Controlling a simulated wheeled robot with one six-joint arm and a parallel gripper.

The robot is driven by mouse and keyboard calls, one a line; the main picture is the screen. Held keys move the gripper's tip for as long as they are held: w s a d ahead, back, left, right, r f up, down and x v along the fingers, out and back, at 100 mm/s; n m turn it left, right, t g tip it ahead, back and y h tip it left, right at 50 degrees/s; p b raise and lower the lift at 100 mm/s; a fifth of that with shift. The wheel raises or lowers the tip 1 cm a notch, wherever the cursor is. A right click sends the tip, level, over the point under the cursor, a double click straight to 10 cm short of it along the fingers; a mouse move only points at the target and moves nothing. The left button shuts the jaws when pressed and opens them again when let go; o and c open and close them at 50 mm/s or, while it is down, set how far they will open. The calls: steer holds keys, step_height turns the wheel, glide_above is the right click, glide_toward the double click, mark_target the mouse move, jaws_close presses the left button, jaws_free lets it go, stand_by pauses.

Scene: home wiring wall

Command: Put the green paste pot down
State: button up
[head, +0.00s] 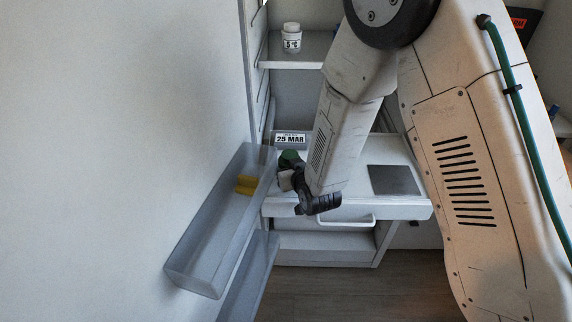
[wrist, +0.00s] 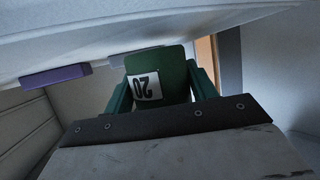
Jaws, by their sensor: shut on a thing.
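The green paste pot (head: 291,156) shows as a dark green shape at the left of the white worktop (head: 345,172) in the head view. In the wrist view the pot (wrist: 165,70) fills the gap between the two fingers, with a white label reading "20" upside down. My gripper (wrist: 163,88) is shut on it. In the head view my gripper (head: 288,172) is partly hidden by my arm. The pot's underside is hidden, so I cannot tell whether it touches the worktop.
A "25 MAR" sign (head: 290,139) stands behind the pot. A dark grey square (head: 393,180) lies on the worktop's right. A white jar (head: 291,37) stands on the upper shelf. A purple block (wrist: 55,76) shows in the wrist view.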

steer(key=shift+w+a, duration=0.2)
steer(key=shift+w, duration=0.3)
steer(key=shift+w+a+f, duration=0.1)
steer(key=shift+w+f, duration=0.1)
steer(key=shift+f, duration=0.55)
steer(key=shift+f, duration=0.1)
steer(key=o, duration=1.3)
steer(key=shift+s, duration=0.1)
